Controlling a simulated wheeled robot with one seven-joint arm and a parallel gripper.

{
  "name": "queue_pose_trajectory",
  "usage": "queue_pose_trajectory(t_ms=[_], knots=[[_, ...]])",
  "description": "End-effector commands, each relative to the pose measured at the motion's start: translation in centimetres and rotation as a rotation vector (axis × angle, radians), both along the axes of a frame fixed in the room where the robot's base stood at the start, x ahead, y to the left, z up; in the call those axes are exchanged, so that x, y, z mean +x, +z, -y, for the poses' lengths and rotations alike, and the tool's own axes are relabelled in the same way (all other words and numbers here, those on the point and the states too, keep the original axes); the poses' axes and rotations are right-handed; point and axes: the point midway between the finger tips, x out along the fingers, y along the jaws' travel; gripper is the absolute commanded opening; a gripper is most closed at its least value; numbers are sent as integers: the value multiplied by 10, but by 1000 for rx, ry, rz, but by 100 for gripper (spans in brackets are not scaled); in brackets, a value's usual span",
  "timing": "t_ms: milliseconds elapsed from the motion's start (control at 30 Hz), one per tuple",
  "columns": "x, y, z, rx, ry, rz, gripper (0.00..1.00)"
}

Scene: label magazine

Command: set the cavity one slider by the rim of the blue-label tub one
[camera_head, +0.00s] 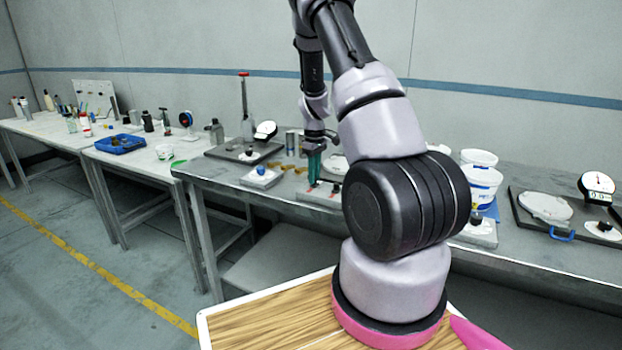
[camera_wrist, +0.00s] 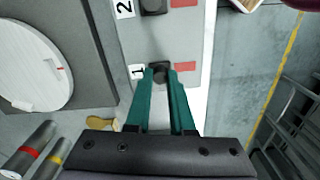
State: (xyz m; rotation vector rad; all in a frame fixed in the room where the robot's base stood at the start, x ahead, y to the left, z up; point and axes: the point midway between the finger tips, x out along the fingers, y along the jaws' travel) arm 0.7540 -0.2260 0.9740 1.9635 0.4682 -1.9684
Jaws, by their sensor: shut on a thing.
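My gripper (camera_head: 315,168) has green fingers and reaches down to a pale block (camera_head: 322,195) on the grey bench. In the wrist view my gripper (camera_wrist: 161,80) is shut on the small black slider (camera_wrist: 160,69) beside the label 1. A red patch lies just right of that slider. A second black slider (camera_wrist: 153,6) sits by the label 2, also with a red patch to its right. White tubs, an upper one (camera_head: 478,157) and a lower one (camera_head: 481,181), stand right of my arm in the head view; their labels are too small to read.
A round white disc (camera_wrist: 32,66) on a dark plate lies left of the block in the wrist view. Banded cylinders (camera_wrist: 30,148) stand at lower left. Another pale block (camera_head: 261,178) and a dial gauge (camera_head: 597,184) are on the bench. My arm hides part of it.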

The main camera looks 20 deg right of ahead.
Motion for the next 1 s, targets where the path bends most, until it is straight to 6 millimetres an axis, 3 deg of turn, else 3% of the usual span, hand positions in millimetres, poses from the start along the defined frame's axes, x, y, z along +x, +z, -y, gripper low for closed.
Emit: queue_pose_trajectory(t_ms=[200, 233, 300, 667, 767, 1000], knots=[[3, 2, 3, -7, 2, 9, 0], [3, 2, 3, -7, 2, 9, 29], [3, 2, 3, -7, 2, 9, 52], [2, 4, 2, -4, 2, 7, 52], [3, 15, 2, -6, 3, 9, 52], [3, 63, 2, -5, 3, 12, 52]])
